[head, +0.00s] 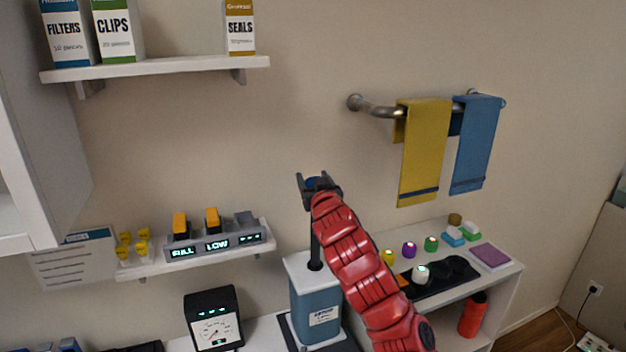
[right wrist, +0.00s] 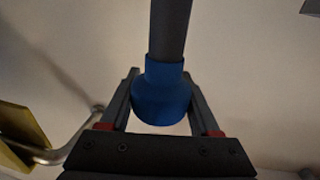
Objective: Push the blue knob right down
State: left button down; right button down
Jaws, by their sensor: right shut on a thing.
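The blue knob (head: 314,183) is at the top of a dark upright rod (head: 315,243). The rod comes out of a blue box with a white top (head: 318,305) and stands well up out of it. My right gripper (head: 312,178) is shut on the knob and hides much of it in the head view. In the right wrist view the blue knob (right wrist: 162,97) sits between the two fingers, with the grey rod (right wrist: 169,32) running from it. My left gripper is not in view.
A wall shelf with lit displays (head: 215,246) is left of the rod. A dial gauge (head: 213,320) stands left of the box. A towel rail (head: 377,110) and a low shelf with coloured knobs (head: 440,285) are to the right.

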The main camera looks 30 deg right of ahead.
aim_at(313, 260)
jog(key=shift+f, duration=0.1)
notch_tip(313, 260, down, 19)
jog(key=b, duration=1.3)
jog(key=shift+b, duration=0.4)
jog(key=shift+f, duration=0.6)
jog(key=shift+c, duration=0.6)
grip_release()
